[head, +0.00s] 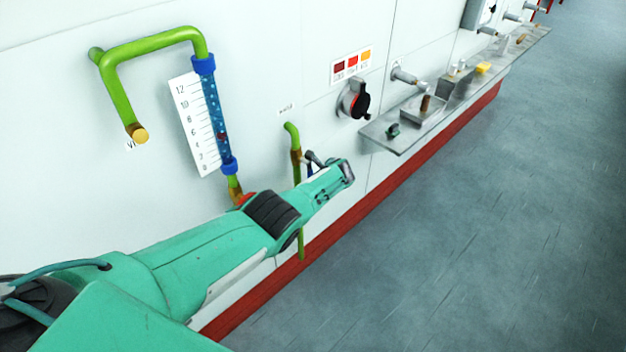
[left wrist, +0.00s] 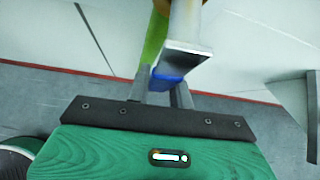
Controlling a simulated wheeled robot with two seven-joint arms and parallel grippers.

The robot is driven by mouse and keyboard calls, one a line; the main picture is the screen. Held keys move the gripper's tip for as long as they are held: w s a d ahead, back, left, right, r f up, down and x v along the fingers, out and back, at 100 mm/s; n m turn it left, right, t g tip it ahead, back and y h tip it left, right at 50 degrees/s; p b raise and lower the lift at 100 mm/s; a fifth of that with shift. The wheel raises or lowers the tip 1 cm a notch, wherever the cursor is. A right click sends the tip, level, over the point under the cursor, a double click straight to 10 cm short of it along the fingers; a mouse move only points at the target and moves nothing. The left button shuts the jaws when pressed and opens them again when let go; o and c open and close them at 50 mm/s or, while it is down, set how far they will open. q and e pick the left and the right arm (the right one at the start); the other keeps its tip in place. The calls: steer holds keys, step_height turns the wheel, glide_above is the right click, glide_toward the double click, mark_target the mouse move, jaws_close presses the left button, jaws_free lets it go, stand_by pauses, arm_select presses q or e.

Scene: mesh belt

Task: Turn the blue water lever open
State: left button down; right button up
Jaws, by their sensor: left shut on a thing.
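The blue lever (head: 309,170) is a small blue piece beside the brass fitting (head: 295,160) on a thin green pipe (head: 298,185) on the wall. My left gripper (head: 313,160) is at the lever, and the wrist housing hides much of it in the head view. In the left wrist view the blue lever end (left wrist: 168,79) sits between the two grey fingers of my left gripper (left wrist: 163,82), which are shut on it. A pale metal bar (left wrist: 187,35) runs up from the blue end. The green pipe (left wrist: 155,38) shows behind it. My right gripper is in neither view.
A larger green pipe with a blue-capped water tube (head: 215,115) and white scale (head: 190,125) is at left. A dark round knob (head: 359,101) and a metal shelf (head: 410,122) with small fittings are at right. The grey floor (head: 450,220) is clear.

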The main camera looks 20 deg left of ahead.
arm_select(q)
steer(key=shift+s, duration=0.15)
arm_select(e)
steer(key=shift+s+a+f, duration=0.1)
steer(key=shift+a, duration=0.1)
arm_select(q)
steer(key=shift+f, duration=0.1)
steer(key=c, duration=1.2)
jaws_free()
steer(key=shift+c, duration=0.2)
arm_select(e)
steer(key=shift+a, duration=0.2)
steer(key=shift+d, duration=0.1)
arm_select(q)
steer(key=shift+d+r+p, duration=0.15)
steer(key=shift+r+p, duration=0.2)
steer(key=shift+p, duration=0.05)
steer(key=p+v, duration=0.5)
steer(key=v, duration=0.8)
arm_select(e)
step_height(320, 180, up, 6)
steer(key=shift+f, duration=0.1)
